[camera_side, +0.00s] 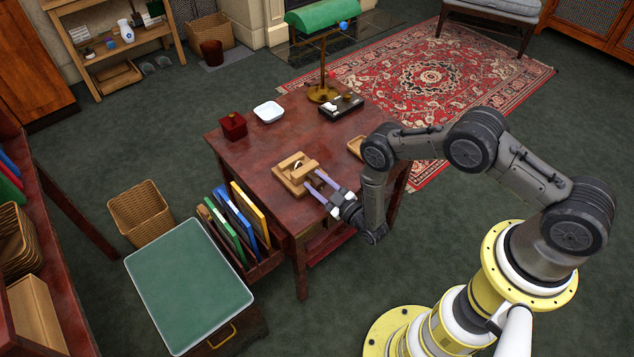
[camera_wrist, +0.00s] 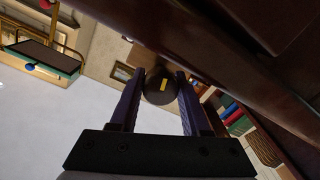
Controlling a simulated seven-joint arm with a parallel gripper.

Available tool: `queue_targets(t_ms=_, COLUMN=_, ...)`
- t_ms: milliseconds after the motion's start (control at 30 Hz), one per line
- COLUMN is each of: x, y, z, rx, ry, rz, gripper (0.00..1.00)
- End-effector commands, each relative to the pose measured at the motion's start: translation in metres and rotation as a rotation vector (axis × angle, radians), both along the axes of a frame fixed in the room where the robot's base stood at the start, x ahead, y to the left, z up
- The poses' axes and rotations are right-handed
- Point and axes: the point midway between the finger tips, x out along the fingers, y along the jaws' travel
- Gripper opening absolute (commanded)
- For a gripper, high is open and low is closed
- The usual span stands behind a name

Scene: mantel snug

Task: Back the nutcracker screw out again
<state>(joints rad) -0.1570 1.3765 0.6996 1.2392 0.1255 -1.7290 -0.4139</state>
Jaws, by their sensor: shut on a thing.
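The wooden nutcracker (camera_side: 289,181) sits on the dark red table near its front edge, a block frame on a flat base. My gripper (camera_side: 314,179) reaches in level from the right, its two purple fingers at the nutcracker's near side. In the wrist view my gripper (camera_wrist: 160,76) has its fingers on both sides of a dark round screw knob (camera_wrist: 158,93) with a yellow mark, and is shut on it.
On the table (camera_side: 237,152) stand a dark red box (camera_side: 232,127), a white dish (camera_side: 268,112), a green-shaded lamp (camera_side: 322,94) and a black tray (camera_side: 329,113). A small wooden tray (camera_side: 354,147) is beside my arm. Books (camera_side: 236,217) stand in a rack at the table's left front.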

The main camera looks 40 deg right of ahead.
Motion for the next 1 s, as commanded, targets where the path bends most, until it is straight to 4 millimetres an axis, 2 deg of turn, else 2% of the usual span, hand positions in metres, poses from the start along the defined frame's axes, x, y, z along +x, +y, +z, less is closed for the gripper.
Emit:
queue_targets(t_ms=333, x=0.0001, y=0.0004, z=0.0004, rx=-0.017, ry=-0.001, rz=0.001, gripper=0.00)
queue_targets(t_ms=367, x=0.0001, y=0.0004, z=0.0004, rx=-0.017, ry=-0.001, rz=0.001, gripper=0.50)
queue_targets(t_ms=500, x=0.0001, y=0.0004, z=0.0003, rx=-0.016, ry=-0.001, rz=0.001, gripper=0.76)
queue_targets(t_ms=833, x=-0.0001, y=0.0001, z=-0.0002, rx=-0.002, ry=0.000, rz=0.000, gripper=0.77)
queue_targets(t_ms=1000, x=0.0000, y=-0.0001, z=-0.0003, rx=0.095, ry=0.000, rz=0.000, gripper=0.77)
